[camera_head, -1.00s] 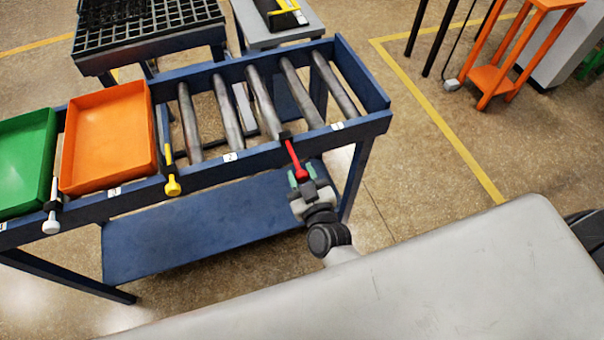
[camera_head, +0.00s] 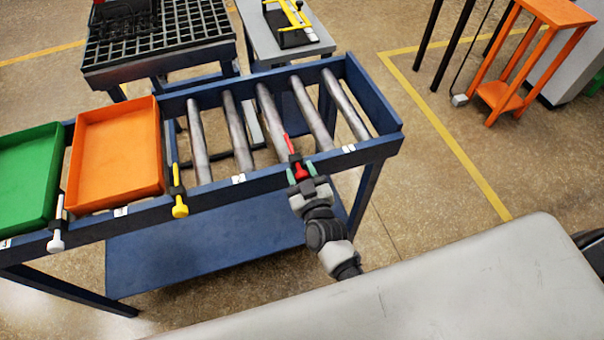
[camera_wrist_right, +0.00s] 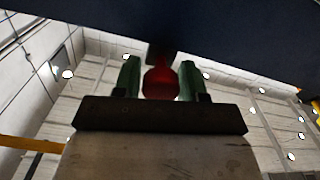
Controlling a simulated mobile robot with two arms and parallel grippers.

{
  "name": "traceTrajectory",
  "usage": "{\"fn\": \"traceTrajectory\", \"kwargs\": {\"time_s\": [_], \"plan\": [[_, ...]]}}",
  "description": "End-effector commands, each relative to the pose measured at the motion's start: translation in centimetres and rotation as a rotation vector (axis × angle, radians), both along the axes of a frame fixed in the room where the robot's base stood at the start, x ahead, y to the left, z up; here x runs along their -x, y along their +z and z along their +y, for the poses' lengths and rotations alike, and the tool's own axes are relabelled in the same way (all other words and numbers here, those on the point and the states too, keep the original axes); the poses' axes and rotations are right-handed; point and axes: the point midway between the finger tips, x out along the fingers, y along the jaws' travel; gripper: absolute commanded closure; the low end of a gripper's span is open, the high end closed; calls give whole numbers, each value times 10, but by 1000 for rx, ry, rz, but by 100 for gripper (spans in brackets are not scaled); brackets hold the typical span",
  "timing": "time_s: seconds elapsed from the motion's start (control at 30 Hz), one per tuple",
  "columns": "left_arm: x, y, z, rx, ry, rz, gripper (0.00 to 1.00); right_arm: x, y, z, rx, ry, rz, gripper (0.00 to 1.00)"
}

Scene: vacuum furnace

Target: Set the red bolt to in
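The red bolt (camera_head: 288,145) sits in a black bracket on the near rail of the blue roller table (camera_head: 380,150). Its rod sticks out past the bracket on the roller side, and its knob is close to the bracket on my side. My right gripper (camera_head: 300,172) is at the knob, with one green finger on each side, seemingly touching it. In the right wrist view the red knob (camera_wrist_right: 161,84) fills the space between the fingers, below the dark rail (camera_wrist_right: 230,25). My left gripper is not in view.
A yellow bolt (camera_head: 180,205) and a white bolt (camera_head: 56,236) sit farther left on the same rail. An orange tray (camera_head: 118,155) and a green tray (camera_head: 28,170) lie on the table. A grey surface (camera_head: 430,290) fills the lower right.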

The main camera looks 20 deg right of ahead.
Motion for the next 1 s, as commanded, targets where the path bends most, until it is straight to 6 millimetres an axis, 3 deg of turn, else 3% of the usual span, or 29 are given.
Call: {"fn": "traceTrajectory", "kwargs": {"time_s": [0.13, 0.47, 1.0], "plan": [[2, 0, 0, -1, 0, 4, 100, 0, 0, 0, 0, 1, 1, 39], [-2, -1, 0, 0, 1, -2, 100, 7, -3, 0, 0, 1, 5, 39], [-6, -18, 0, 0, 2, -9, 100, 99, -3, -3, 0, 1, 4, 39]]}}
